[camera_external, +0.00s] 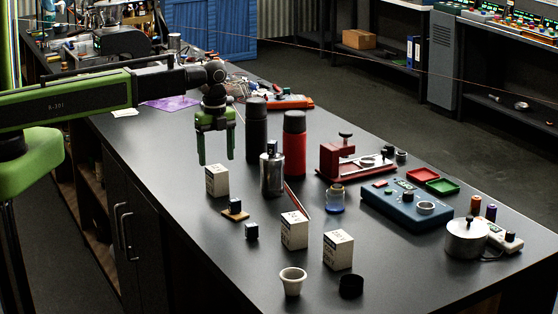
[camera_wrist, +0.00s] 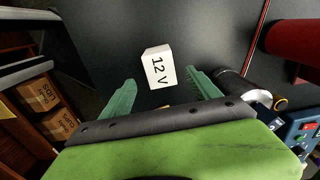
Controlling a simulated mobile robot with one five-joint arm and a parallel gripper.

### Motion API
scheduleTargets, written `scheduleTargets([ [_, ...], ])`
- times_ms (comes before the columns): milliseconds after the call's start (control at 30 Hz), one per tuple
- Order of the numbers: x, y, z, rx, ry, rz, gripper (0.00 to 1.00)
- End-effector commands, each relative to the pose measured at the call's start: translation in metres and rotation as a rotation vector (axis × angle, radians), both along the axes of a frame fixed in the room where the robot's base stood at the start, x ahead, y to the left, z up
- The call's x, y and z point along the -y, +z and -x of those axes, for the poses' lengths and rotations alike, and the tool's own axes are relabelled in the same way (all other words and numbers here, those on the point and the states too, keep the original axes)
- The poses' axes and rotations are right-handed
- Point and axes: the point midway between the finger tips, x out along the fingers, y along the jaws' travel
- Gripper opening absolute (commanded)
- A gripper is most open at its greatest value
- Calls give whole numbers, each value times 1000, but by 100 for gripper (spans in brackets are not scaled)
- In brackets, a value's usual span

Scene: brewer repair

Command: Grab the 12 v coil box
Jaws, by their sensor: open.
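The 12 V coil box (camera_wrist: 158,67) is a small white carton with "12 V" on its top. In the wrist view it stands between and just beyond my fingertips. A white box that appears to be the same one (camera_external: 217,182) stands upright on the dark bench in the external view, directly below my gripper (camera_external: 216,159). My gripper is open and empty, pointing down, with its green fingers above the box and apart from it. Two similar white boxes stand nearer the camera, one in the middle (camera_external: 294,231) and one to its right (camera_external: 338,251); their labels are too small to read.
A steel flask (camera_external: 272,173), a black bottle (camera_external: 256,135) and a red bottle (camera_external: 295,143) stand right of my gripper. A small dark block on a wooden piece (camera_external: 235,209) lies in front of the box. The bench surface left of the box is clear.

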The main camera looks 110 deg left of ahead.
Motion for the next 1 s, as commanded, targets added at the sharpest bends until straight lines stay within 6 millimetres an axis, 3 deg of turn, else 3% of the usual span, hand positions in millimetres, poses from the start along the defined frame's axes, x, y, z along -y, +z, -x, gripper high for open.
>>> scheduleTargets([
  [33,0,-22,0,0,0,0,71],
  [100,0,-33,0,0,0,0,71],
  [400,0,-41,0,0,0,0,71],
  [700,-3,-88,2,0,0,0,71],
  [1000,-3,-88,2,0,0,0,68],
])
